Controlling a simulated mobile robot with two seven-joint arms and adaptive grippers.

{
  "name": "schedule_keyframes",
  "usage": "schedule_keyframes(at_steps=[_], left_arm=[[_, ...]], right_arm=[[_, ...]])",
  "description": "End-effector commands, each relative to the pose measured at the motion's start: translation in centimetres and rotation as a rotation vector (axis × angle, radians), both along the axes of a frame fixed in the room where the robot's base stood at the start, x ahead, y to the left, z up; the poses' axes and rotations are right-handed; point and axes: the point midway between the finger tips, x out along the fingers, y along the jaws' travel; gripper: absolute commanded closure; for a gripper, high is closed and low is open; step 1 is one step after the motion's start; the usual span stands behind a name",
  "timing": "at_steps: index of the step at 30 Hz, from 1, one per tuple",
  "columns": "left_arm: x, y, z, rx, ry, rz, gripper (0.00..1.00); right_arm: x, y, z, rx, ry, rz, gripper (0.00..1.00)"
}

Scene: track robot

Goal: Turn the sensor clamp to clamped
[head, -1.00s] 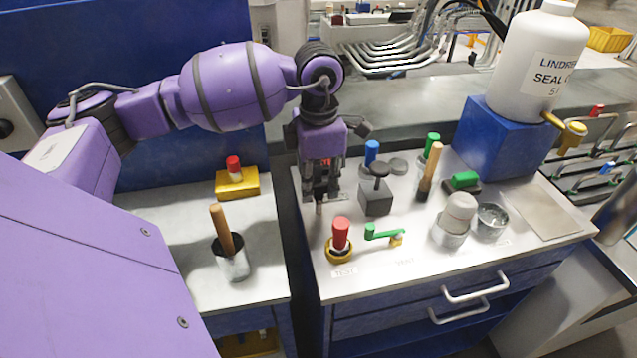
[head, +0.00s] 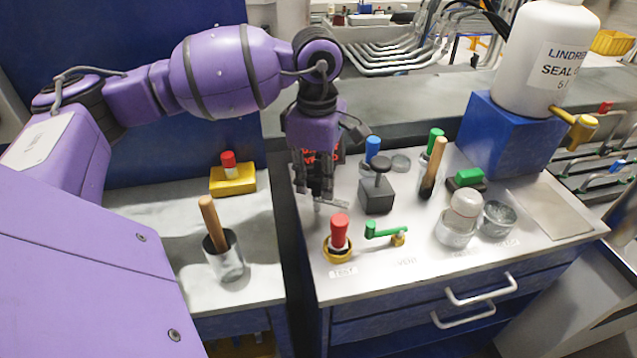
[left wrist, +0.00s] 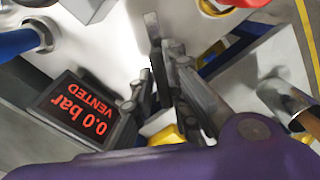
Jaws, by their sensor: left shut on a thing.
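The sensor clamp shows as a flat grey metal lever (head: 334,205) at the left end of the white bench top; its mount is hidden behind my gripper. My left gripper (head: 320,192) points down over the lever's left end, with its fingers shut on it. In the left wrist view the grey lever (left wrist: 152,26) sticks out past the fingertips of my left gripper (left wrist: 162,60). A dark display (left wrist: 82,108) beside the fingers reads "0.0 bar VENTED" in red. My right gripper is not in view.
A red-topped knob (head: 340,232) and a green lever (head: 385,230) stand in front of the gripper. A dark grey block with a knob (head: 376,198) is close on the right. A gap separates this bench from the left one, with its yellow block (head: 233,181).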

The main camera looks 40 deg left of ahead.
Motion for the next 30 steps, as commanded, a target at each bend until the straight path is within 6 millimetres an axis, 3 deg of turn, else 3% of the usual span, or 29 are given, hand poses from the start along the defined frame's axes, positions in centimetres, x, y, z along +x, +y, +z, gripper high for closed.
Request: schedule_keyframes(at_steps=[18, 30], left_arm=[[0.0, -0.1, -0.1, -0.001, 0.0, -0.571, 1.0], [0.0, -0.2, 0.0, -0.001, 0.0, -0.81, 1.0]], right_arm=[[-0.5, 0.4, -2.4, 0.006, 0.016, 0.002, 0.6], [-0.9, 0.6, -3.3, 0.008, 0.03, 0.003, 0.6]])
